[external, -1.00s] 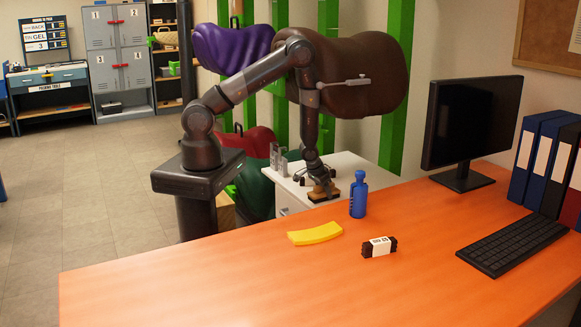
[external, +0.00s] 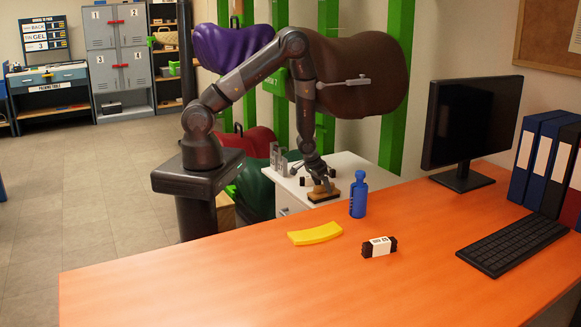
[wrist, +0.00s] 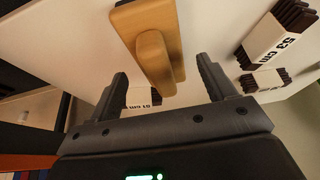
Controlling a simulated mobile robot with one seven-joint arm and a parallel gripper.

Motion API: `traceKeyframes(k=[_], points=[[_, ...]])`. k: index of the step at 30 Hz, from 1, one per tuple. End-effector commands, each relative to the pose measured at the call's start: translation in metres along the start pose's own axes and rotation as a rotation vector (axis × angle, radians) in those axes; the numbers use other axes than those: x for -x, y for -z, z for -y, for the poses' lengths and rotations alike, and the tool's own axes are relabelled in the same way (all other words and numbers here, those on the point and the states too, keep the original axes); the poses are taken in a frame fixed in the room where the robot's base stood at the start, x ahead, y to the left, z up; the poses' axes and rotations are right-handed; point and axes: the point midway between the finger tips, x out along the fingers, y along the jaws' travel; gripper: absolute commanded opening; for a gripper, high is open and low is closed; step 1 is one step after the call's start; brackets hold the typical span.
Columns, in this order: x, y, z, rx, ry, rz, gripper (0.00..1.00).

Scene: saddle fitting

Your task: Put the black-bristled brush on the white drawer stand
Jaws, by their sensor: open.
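The brush (external: 323,196), with a tan wooden back, lies on the top of the white drawer stand (external: 352,165), near its front edge beside the orange desk. In the wrist view the wooden brush (wrist: 153,50) shows its block and rounded handle on the white top (wrist: 205,25); its bristles are hidden or too small to tell. My gripper (external: 319,183) is just above the brush. In the wrist view its two fingers (wrist: 162,68) are apart, one on each side of the handle, with visible gaps. It holds nothing.
Dark bundles with white paper bands (wrist: 275,35) lie on the stand near the brush. A blue bottle (external: 358,195), yellow curved piece (external: 315,233) and another banded bundle (external: 379,247) are on the orange desk (external: 220,275). A brown saddle-like shape (external: 365,75) hangs above the stand.

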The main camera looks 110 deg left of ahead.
Motion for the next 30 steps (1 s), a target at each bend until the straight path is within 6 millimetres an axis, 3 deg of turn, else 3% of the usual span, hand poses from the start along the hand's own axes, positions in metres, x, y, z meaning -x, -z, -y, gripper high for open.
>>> traceKeyframes(k=[9, 15, 30], points=[[0.052, 0.001, 0.0, 0.002, -0.001, -0.004, 0.76], [0.074, 0.001, 0.0, 0.0, -0.001, -0.002, 0.76], [0.093, 0.004, -0.005, -0.008, -0.009, -0.005, 0.76]])
